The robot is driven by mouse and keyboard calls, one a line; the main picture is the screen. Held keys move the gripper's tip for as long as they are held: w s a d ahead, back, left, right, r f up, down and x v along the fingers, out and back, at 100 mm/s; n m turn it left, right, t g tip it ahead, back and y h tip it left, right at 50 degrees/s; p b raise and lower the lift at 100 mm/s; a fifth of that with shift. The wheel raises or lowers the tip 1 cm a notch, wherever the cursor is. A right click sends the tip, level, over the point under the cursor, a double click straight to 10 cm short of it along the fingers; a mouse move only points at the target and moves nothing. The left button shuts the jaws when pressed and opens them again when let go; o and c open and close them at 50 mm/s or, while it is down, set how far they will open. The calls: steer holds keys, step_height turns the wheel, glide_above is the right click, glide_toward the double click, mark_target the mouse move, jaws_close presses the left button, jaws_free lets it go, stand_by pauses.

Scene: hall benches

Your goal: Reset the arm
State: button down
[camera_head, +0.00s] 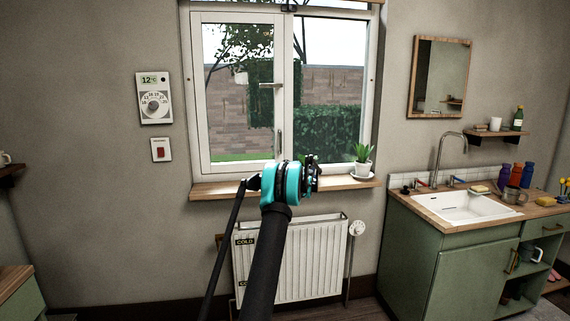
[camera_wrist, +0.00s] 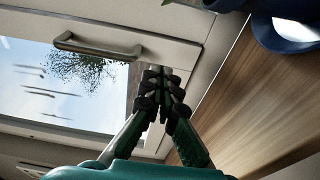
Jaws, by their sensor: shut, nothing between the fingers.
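My arm reaches up in front of the window in the head view, with its teal wrist near the sill. My gripper (camera_head: 311,174) is at the window's lower middle, just above the sill. In the wrist view my gripper (camera_wrist: 160,80) is shut and empty, its fingertips together in front of the white window frame (camera_wrist: 185,50). A metal window handle (camera_wrist: 97,46) is to the left of the fingertips, apart from them. Whether the fingertips touch the frame cannot be told.
A potted plant (camera_head: 363,161) stands on the wooden sill (camera_head: 225,189), right of my gripper. A radiator (camera_head: 315,262) is below. A sink (camera_head: 460,207) is on the green counter at right. A thermostat (camera_head: 154,98) and a red switch (camera_head: 160,149) are on the left wall.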

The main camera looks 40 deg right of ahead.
steer(key=shift+a+v, duration=0.2)
steer(key=shift+v, duration=1)
steer(key=shift+a+v, duration=0.2)
steer(key=shift+v, duration=1.05)
steer(key=shift+w, duration=0.2)
